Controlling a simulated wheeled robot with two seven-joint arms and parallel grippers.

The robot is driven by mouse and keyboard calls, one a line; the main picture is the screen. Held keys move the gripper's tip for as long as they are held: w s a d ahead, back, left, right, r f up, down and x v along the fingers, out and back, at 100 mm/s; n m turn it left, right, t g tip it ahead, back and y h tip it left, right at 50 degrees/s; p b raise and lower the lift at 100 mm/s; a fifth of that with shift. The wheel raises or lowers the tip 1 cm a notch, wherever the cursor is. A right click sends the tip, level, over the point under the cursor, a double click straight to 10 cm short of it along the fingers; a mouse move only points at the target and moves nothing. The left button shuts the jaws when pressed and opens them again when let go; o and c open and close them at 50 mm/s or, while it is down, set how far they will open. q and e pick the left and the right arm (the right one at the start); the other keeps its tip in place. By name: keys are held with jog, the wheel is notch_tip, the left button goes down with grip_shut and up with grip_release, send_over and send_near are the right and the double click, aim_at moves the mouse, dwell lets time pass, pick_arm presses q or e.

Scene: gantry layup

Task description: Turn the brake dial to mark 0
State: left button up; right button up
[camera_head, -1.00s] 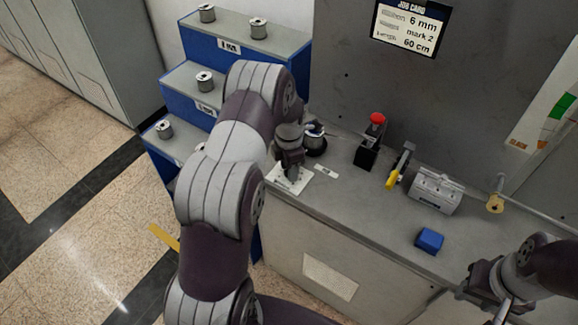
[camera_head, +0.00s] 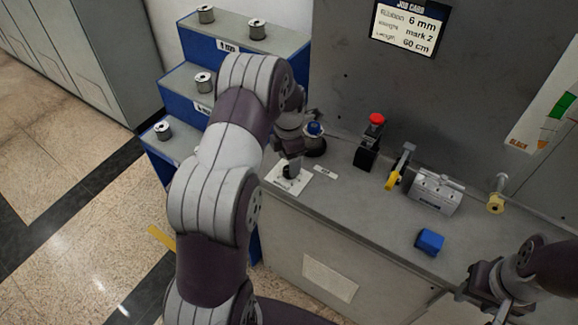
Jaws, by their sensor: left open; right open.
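The brake dial appears as a dark knob on a white square plate (camera_head: 299,185) at the left end of the grey bench. My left gripper (camera_head: 290,169) is over the dial, pointing down, and hides most of the knob. Its jaws are open, and I cannot tell whether they touch the knob. The dial's marks and pointer are too small or hidden to read. My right gripper (camera_head: 488,296) is open at the lower right, in front of the bench and away from the dial.
A spool with a blue top (camera_head: 314,131) stands just behind the dial. A red-topped black post (camera_head: 370,146), yellow lever (camera_head: 393,180), metal block (camera_head: 436,193), blue block (camera_head: 429,241) and yellow roller (camera_head: 495,204) sit farther right. A job card (camera_head: 408,27) hangs above.

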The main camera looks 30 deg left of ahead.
pick_arm(q)
notch_tip(320, 180, up, 9)
jog(key=shift+r+b, duration=0.2)
jog(key=shift+b, duration=0.15)
